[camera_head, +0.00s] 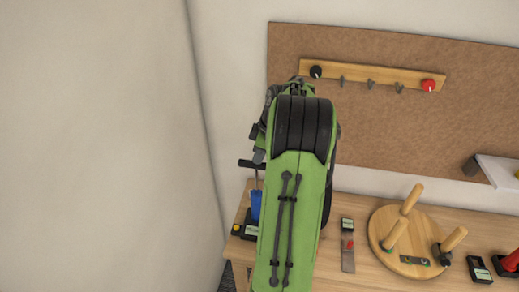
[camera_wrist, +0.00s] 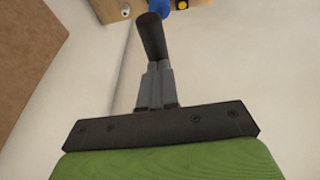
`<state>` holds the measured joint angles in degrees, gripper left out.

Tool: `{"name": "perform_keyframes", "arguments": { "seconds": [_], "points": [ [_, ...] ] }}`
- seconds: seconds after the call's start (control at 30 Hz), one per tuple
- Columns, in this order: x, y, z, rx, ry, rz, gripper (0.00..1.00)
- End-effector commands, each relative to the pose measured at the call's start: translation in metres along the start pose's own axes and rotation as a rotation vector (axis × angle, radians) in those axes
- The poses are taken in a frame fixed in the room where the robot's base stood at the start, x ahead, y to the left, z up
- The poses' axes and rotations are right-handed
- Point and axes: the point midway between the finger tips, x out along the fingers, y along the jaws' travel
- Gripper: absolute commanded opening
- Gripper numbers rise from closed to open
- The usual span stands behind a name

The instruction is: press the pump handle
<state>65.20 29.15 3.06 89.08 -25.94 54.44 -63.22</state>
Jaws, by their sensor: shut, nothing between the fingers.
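The pump has a blue body (camera_head: 256,204) on a black base at the table's left end, with a thin rod rising to a black crosswise handle (camera_head: 247,163). In the wrist view the black handle (camera_wrist: 151,36) lies just beyond my fingertips, with part of the blue body (camera_wrist: 160,7) behind it. My gripper (camera_wrist: 158,64) is shut and empty. Its tips overlap the near end of the handle in the picture; I cannot tell whether they touch. In the head view my green arm hides most of the gripper and the right side of the pump.
A yellow button (camera_head: 236,228) sits by the pump base. Right of my arm are a small switch panel (camera_head: 347,245), a round wooden board with pegs (camera_head: 384,218) and a black-and-red device (camera_head: 510,262). A hook rail (camera_head: 356,79) hangs on the brown wall board (camera_head: 430,125).

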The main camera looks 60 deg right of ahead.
Motion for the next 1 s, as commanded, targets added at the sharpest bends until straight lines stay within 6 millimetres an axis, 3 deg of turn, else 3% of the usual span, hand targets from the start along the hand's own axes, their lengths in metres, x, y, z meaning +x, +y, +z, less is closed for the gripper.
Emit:
{"name": "perform_keyframes", "arguments": {
  "seconds": [0.33,0.7,0.83,1.0],
  "points": [
    [0.008,-0.001,0.002,0.0,0.0,0.0,0.0],
    [0.095,-0.006,0.028,0.001,-0.002,-0.006,0.0],
    [0.115,-0.007,0.034,0.002,-0.001,-0.006,0.0],
    [0.125,-0.008,0.037,0.002,-0.001,-0.007,0.0]
  ]
}}
